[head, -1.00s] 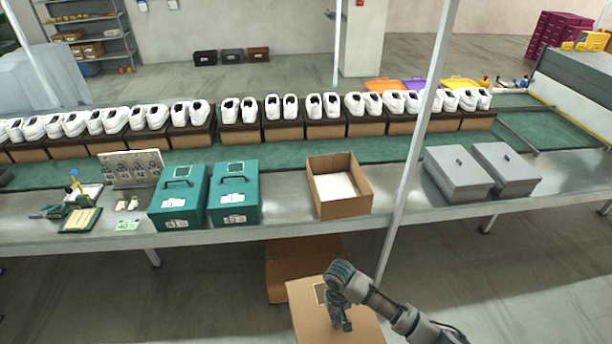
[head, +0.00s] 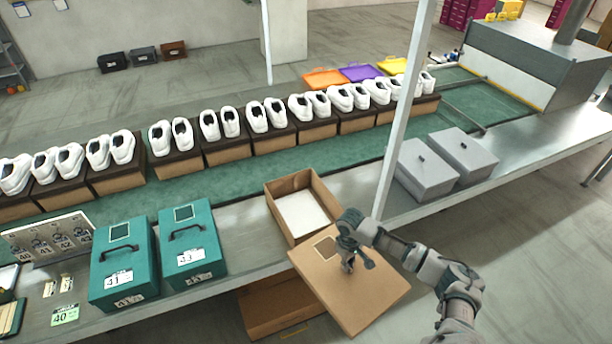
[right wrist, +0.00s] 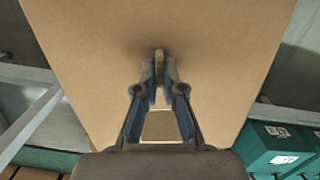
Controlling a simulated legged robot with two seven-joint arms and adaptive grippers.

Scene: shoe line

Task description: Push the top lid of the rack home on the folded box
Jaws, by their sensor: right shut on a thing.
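The box (head: 275,209) is brown cardboard and stands open on the bench, with a white sheet inside. The lid (head: 340,298) is a flat brown cardboard panel with a square mark near one edge. My right gripper (head: 347,266) is over the lid's upper face and shut on it. The lid is tilted, in front of the bench edge and just to the lower right of the box, not over its opening. In the right wrist view the lid (right wrist: 220,60) fills most of the picture and the fingertips (right wrist: 160,65) meet at it; the exact grip is unclear. My left gripper is out of view.
A second cardboard box (head: 265,312) sits below the bench, partly hidden by the lid. Two teal cases (head: 122,262) stand left of the open box. Grey cases (head: 425,170) stand right, beyond a pale post (head: 398,140). Shoes on boxes line the green belt (head: 215,176) behind.

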